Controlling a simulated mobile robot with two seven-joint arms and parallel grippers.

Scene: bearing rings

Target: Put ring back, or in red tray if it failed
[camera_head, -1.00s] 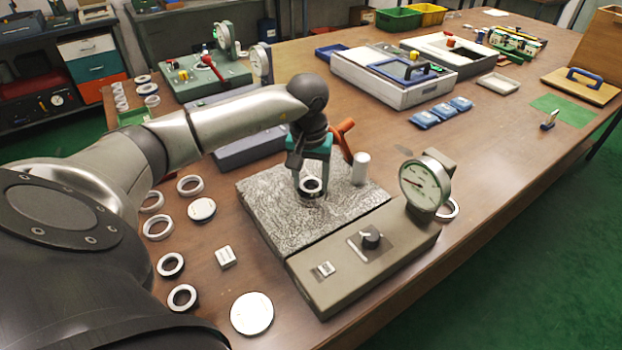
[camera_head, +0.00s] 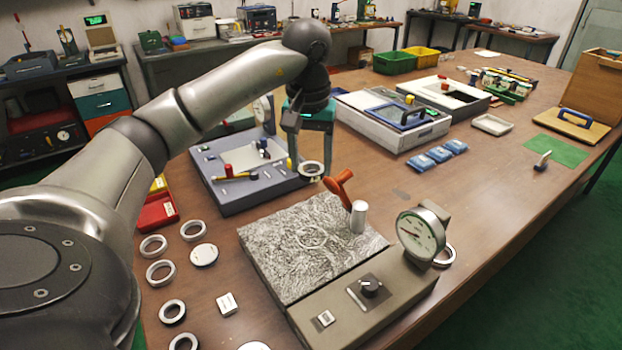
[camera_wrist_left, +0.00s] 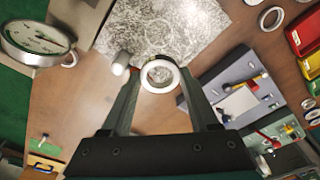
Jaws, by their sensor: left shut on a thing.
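My left gripper (camera_head: 309,160) is shut on a bearing ring (camera_head: 311,170), a metal ring with a dark inner band, held in the air beyond the stone plate's far edge. In the left wrist view the ring (camera_wrist_left: 160,74) sits between the two fingertips (camera_wrist_left: 160,82). The grey speckled plate (camera_head: 300,258) of the gauge fixture is bare, with a faint round outline. A dial gauge (camera_head: 420,234) stands at its right. A red tray (camera_head: 157,212) lies left of the plate, partly hidden by my arm. Several rings, one of them (camera_head: 160,272), lie left of the plate. My right gripper is not in view.
An orange-handled lever (camera_head: 340,188) and a metal post (camera_head: 357,217) rise at the plate's far right. A blue-grey panel box (camera_head: 236,192) stands behind the plate. Another ring (camera_head: 444,256) lies behind the dial.

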